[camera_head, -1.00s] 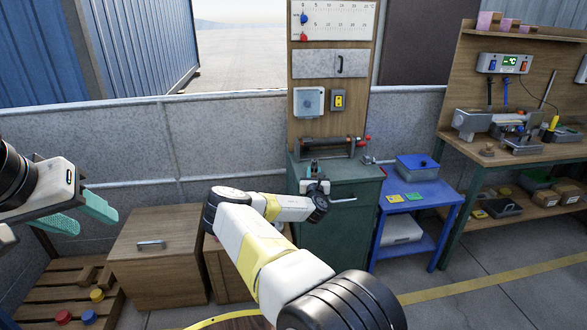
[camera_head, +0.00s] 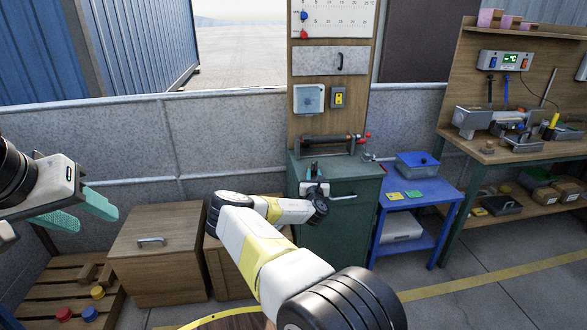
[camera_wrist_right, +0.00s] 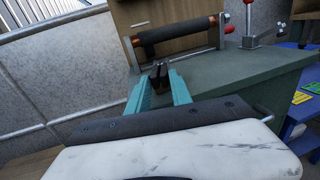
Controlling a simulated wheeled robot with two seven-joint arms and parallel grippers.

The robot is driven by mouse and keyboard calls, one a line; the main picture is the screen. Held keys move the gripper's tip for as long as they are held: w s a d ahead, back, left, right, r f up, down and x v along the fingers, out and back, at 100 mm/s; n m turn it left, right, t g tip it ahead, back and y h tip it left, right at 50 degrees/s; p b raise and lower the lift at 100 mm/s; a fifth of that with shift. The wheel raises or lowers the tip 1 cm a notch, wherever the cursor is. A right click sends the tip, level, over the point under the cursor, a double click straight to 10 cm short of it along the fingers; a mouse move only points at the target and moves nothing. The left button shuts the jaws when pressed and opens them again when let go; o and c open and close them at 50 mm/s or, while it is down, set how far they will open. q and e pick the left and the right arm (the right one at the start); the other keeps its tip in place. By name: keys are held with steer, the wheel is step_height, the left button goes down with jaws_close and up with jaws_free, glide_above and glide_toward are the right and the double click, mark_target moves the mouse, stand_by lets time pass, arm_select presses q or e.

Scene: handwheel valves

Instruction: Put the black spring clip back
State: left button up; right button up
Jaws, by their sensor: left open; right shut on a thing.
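My right gripper (camera_head: 313,170) is in front of the top of the green cabinet (camera_head: 340,221). In the right wrist view its teal fingers (camera_wrist_right: 160,88) are shut on a small dark object, the black spring clip (camera_wrist_right: 159,75). The fingers hide part of the clip. Behind the clip, on the cabinet top, stands a grey frame with a dark horizontal roller (camera_wrist_right: 178,35); it also shows in the head view (camera_head: 326,139). I cannot tell whether the clip touches the frame. My left gripper (camera_head: 80,212) is open and empty at the far left.
A red-knobbed lever clamp (camera_wrist_right: 250,28) stands right of the roller frame. A blue table (camera_head: 415,206) with a blue bin (camera_head: 418,166) and yellow and green cards is right of the cabinet. Wooden boxes (camera_head: 158,262) stand on the left. A workbench (camera_head: 500,151) is at the right.

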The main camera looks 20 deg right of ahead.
steer(key=shift+f, duration=0.4)
steer(key=o, duration=0.9)
steer(key=shift+s, duration=0.1)
steer(key=v, duration=0.7)
steer(key=shift+s+a, duration=0.15)
steer(key=shift+s, duration=0.15)
